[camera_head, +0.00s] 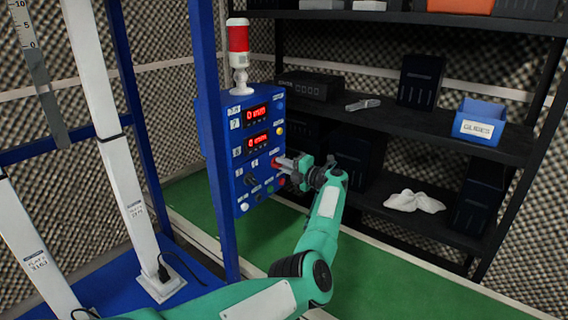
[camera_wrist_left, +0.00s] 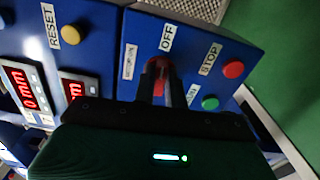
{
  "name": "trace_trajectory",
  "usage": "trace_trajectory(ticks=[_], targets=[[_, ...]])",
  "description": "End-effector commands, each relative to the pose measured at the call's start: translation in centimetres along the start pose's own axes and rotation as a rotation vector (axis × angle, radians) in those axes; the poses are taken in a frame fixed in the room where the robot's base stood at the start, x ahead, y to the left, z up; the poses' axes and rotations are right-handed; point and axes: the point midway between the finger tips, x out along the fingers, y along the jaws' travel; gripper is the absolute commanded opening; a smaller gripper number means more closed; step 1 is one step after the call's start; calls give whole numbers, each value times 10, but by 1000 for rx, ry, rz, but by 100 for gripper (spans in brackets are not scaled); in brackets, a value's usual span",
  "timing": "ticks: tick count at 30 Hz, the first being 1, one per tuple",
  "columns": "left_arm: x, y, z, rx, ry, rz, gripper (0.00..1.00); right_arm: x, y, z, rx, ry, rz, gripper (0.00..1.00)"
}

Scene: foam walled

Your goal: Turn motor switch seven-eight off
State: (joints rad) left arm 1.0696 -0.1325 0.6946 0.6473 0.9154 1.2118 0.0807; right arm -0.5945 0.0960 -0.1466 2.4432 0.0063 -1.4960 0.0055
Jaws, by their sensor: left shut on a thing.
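The blue control box (camera_head: 238,180) stands on the blue frame, with two red digital displays and several buttons and switches. My left gripper (camera_head: 286,163) is at the right part of its face, shut on the red motor switch. The red switch (camera_wrist_left: 156,66) shows in the left wrist view between the two dark fingers (camera_wrist_left: 161,84), below the OFF label (camera_wrist_left: 167,37). The fingers and the gripper body hide much of the switch, and its exact angle cannot be told. My right gripper is not in view.
A red STOP button (camera_wrist_left: 233,69) and a green button (camera_wrist_left: 210,103) sit close beside the fingers. A yellow button (camera_wrist_left: 70,35) marked RESET is farther left. A red-and-white beacon (camera_head: 238,55) stands atop the box. A black shelf (camera_head: 420,125) with bins is behind.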

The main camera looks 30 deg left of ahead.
Motion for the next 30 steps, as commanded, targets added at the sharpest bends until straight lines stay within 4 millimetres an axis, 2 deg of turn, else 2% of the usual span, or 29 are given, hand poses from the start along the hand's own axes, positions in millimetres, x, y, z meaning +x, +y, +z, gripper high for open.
trace_trajectory(ticks=[9, 23, 24, 26, 27, 30], targets=[[-1, -1, 0, 89, -1, -2, 0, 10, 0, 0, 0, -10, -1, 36], [-1, -2, 0, 101, -1, -1, 0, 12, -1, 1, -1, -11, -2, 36], [-1, -2, 0, 101, -1, -1, 19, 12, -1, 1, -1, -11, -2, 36], [-1, -2, 0, 101, -1, -1, 30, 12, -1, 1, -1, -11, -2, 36], [-1, -2, 0, 100, -1, -1, 35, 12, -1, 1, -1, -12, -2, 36], [0, -1, 0, 99, -1, -1, 35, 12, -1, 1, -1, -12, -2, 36]])
